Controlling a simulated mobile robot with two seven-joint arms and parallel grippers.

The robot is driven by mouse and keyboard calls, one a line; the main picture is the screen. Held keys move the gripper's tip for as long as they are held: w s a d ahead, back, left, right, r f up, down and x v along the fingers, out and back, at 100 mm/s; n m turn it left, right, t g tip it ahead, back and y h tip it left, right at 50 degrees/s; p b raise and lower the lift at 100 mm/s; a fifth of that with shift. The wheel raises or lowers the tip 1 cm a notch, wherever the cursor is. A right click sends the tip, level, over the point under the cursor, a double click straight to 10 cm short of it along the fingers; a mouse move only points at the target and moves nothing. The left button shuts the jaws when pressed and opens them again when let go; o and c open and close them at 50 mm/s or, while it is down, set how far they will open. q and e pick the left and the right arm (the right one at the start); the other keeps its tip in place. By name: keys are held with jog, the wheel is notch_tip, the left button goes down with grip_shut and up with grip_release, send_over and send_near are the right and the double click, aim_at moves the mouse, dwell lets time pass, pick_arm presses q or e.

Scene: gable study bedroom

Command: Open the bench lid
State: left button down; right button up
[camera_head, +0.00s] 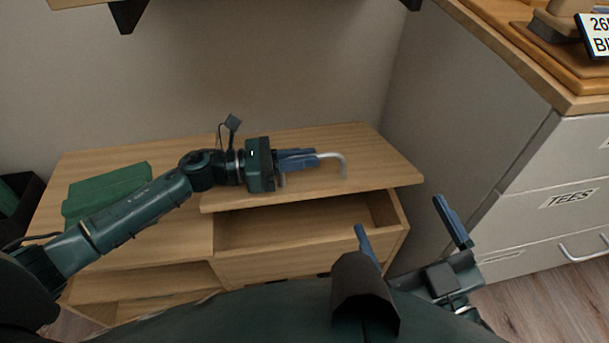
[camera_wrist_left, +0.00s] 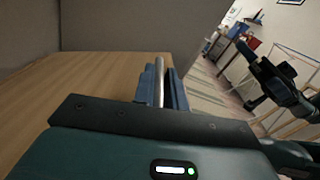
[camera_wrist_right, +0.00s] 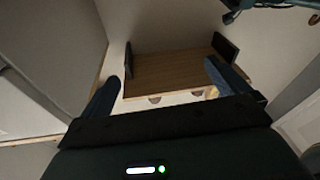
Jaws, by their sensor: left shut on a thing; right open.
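The wooden bench (camera_head: 245,268) stands against the wall. Its lid (camera_head: 385,165) covers the right part and is partly raised, with its front edge above the box. The box's inside shows through the gap at the front and looks empty where visible. A grey metal handle (camera_head: 342,163) sits on top of the lid. My left gripper (camera_head: 316,158) is shut on the handle; the bar also shows between its fingers in the left wrist view (camera_wrist_left: 159,85). My right gripper (camera_head: 411,230) is open and empty, in front of the bench's right end and apart from the lid.
A folded green thing (camera_head: 108,190) lies on the bench's left part. A white drawer cabinet (camera_head: 545,185) with a wooden top stands to the right. A shelf (camera_head: 85,3) is on the wall above. A dark bin (camera_head: 18,205) is at the far left.

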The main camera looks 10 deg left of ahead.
pick_arm(q)
jog(key=w+a+r+n, duration=0.1)
jog(key=w+r, duration=0.3)
jog(key=r, duration=0.1)
jog(key=shift+w+a+r+p, duration=0.25)
jog(key=shift+w+a+p, duration=0.05)
jog(key=shift+w+p, duration=0.1)
jog(key=c, duration=1.5)
grip_release()
jog(key=v, duration=1.3)
jog(key=shift+s+p, duration=0.1)
jog(key=shift+p, duration=0.25)
